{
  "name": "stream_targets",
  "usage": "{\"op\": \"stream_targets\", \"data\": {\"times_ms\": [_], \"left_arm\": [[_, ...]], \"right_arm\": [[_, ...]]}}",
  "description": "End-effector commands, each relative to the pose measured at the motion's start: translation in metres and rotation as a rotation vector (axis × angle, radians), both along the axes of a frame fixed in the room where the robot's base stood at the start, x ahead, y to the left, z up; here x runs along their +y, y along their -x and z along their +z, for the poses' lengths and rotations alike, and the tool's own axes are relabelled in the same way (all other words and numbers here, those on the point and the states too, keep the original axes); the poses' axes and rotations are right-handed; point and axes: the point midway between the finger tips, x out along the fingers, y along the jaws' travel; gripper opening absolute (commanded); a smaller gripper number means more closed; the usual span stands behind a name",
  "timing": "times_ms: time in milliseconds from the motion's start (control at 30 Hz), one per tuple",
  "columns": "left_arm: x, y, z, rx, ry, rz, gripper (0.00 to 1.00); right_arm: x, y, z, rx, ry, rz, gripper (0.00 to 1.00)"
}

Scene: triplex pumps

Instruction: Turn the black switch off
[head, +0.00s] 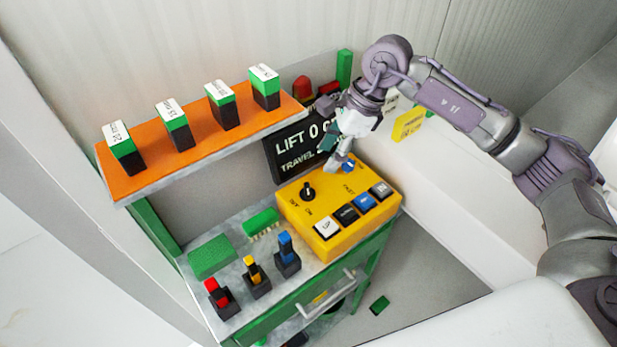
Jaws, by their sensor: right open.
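A yellow control box (322,239) sits on the cart's top. A black rotary switch (308,191) stands on its far left part, with small lettering beside it; its setting is too small to read. My right gripper (339,163) is open, pointing down over the box's far edge, to the right of the black switch and apart from it. A small blue part (349,166) shows at its fingertips; I cannot tell if they touch it. Along the box's near side are a white button (327,228), a black button (346,214), a blue button (365,202) and a grey button (381,190). My left gripper is not in view.
A display panel (290,146) reading "LIFT 0" and "TRAVEL" stands behind the box, partly hidden by my right arm. An orange shelf (200,140) with several green-and-black blocks overhangs the left. Red, yellow and blue-topped black units (287,262) and green pieces (212,257) stand left of the box.

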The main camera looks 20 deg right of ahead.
Motion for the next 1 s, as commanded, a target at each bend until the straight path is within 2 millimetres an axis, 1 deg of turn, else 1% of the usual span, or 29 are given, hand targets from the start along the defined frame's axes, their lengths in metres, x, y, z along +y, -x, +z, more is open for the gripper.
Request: {"op": "stream_targets", "data": {"times_ms": [33, 100, 200, 333, 500, 567, 667, 933, 967, 1000], "left_arm": [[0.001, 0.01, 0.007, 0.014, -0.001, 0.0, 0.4], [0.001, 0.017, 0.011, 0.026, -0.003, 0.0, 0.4], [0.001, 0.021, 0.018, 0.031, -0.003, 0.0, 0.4], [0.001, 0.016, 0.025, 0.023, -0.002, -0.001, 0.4], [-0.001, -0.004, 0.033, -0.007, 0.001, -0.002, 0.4], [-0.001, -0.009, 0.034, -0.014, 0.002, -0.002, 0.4], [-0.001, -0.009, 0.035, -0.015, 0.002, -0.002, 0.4], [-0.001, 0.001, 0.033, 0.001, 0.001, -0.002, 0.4], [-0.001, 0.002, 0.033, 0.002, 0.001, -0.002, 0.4], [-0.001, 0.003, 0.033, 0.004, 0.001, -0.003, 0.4]], "right_arm": [[0.005, 0.0, -0.008, 0.007, 0.0, 0.002, 0.52], [0.011, 0.0, -0.022, 0.006, -0.001, 0.003, 0.52], [0.019, -0.002, -0.043, 0.007, -0.002, 0.002, 0.52], [0.029, -0.004, -0.066, 0.005, -0.002, 0.001, 0.52], [0.037, -0.006, -0.087, 0.003, -0.003, 0.0, 0.52], [0.039, -0.007, -0.093, 0.003, -0.003, 0.0, 0.52], [0.041, -0.007, -0.097, 0.0, -0.002, 0.001, 0.52], [0.041, -0.007, -0.099, -0.001, -0.002, 0.001, 0.52], [0.041, -0.007, -0.099, -0.001, -0.002, 0.001, 0.49], [0.041, -0.007, -0.099, -0.001, -0.002, 0.001, 0.42]]}}
